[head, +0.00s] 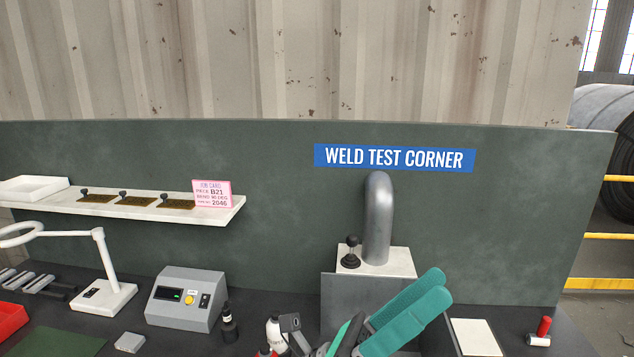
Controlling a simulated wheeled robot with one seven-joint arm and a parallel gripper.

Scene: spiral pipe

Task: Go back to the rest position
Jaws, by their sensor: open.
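My gripper (437,286) shows at the bottom of the head view, right of centre. Its two long teal fingers point up and to the right, and it is open. I see nothing between the fingers. It overlaps the front of a grey box (340,296) in the picture. A grey bent metal pipe (379,222) stands upright on the box's pale top plate (403,262), apart from the gripper. A small black knob-topped piece (351,252) stands left of the pipe. The lower part of my arm is cut off by the frame's bottom edge.
A grey control box (187,299), a dark small bottle (229,324) and a white lamp (106,280) stand to the left. A white shelf (60,206) hangs on the green panel. A pale plate (475,337) and a red-capped piece (543,328) lie to the right.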

